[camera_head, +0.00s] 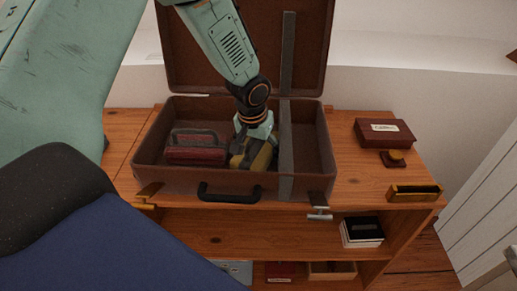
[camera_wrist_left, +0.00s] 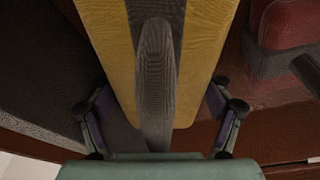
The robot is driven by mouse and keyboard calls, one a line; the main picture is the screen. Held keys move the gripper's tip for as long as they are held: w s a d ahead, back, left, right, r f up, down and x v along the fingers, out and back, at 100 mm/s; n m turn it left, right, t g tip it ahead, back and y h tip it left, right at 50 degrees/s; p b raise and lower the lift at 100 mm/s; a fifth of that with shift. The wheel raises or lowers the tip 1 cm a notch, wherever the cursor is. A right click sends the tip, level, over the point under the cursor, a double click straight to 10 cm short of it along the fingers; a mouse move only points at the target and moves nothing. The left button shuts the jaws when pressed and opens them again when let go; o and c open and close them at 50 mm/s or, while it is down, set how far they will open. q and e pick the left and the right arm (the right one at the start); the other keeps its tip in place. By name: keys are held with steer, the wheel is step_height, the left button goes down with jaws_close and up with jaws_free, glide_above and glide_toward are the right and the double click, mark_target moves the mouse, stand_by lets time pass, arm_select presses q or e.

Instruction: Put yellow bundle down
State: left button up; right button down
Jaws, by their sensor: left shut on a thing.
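The yellow bundle (camera_head: 263,158) is inside the open brown suitcase (camera_head: 165,182), right of its middle. My left gripper (camera_head: 250,146) reaches down into the suitcase from above and is shut on the bundle, partly covering it. In the left wrist view the yellow bundle (camera_wrist_left: 205,40) has a dark grey band and a raised grey handle, with the fingers of my left gripper (camera_wrist_left: 160,118) on either side. Whether the bundle touches the suitcase floor cannot be told. My right gripper is not in view.
A red bundle (camera_head: 195,152) lies in the suitcase to the left. A grey strap (camera_head: 286,150) runs down the suitcase right of the yellow bundle. The suitcase stands on a wooden shelf unit (camera_head: 350,185). A dark red box (camera_head: 384,132) sits on the right.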

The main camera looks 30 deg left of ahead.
arm_select(q)
steer(key=shift+s+d+f+b, duration=0.1)
steer(key=shift+s+f+b, duration=0.25)
steer(key=shift+f, duration=0.25)
steer(key=o, duration=1.1)
steer(key=shift+c, duration=0.2)
steer(key=o, duration=0.3)
steer(key=shift+w+f, duration=0.2)
steer(key=shift+o, duration=0.4)
steer(key=shift+s, duration=0.1)
steer(key=shift+r, duration=0.15)
steer(key=v, duration=0.8)
steer(key=shift+w+r, duration=0.2)
steer(key=shift+w, duration=0.15)
